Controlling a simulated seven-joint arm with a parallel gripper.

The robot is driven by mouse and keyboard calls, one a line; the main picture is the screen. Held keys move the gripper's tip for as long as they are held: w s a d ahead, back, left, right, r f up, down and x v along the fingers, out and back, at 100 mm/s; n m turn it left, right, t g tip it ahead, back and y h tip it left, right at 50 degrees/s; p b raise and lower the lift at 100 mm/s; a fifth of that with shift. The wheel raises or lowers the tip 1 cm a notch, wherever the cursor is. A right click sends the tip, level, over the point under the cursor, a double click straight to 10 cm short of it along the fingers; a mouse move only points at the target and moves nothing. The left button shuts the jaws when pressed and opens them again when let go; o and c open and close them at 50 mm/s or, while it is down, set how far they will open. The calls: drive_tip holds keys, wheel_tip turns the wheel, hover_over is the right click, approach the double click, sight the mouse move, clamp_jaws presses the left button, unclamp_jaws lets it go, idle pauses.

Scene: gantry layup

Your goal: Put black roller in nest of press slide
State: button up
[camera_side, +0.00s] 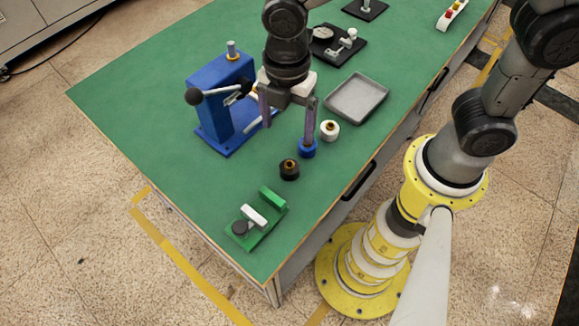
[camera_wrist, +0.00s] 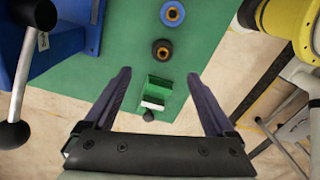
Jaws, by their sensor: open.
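The black roller (camera_side: 289,170), with a brass-coloured centre, stands upright on the green table. It also shows in the wrist view (camera_wrist: 162,50), beyond my fingertips and between their lines. The blue press (camera_side: 228,100) stands left of my gripper, with a lever ending in a dark ball. Its blue body and lever fill the left of the wrist view (camera_wrist: 75,12). I cannot make out a nest on it. My gripper (camera_side: 287,132) is open and empty, pointing down above the table between the press and the rollers. Its two fingers are wide apart in the wrist view (camera_wrist: 159,76).
A blue roller (camera_side: 308,149) and a white roller (camera_side: 329,131) stand behind the black one. A green fixture (camera_side: 258,222) with a white block and dark knob lies at the near corner. A grey tray (camera_side: 357,97) and black-based fixture (camera_side: 340,46) lie farther back.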

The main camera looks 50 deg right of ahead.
hover_over(289, 164)
drive_tip(key=f, duration=0.7)
drive_tip(key=shift+w+d+f, duration=0.15)
drive_tip(key=shift+w+f, duration=0.05)
drive_tip(key=shift+f, duration=0.1)
drive_tip(key=shift+s+a+f, duration=0.1)
drive_tip(key=shift+s+f, duration=0.05)
drive_tip(key=shift+f, duration=1.2)
drive_tip(key=shift+s+a+f, duration=0.1)
drive_tip(key=shift+s+f, duration=0.05)
drive_tip(key=shift+f, duration=1.15)
drive_tip(key=shift+c, duration=0.2)
clamp_jaws()
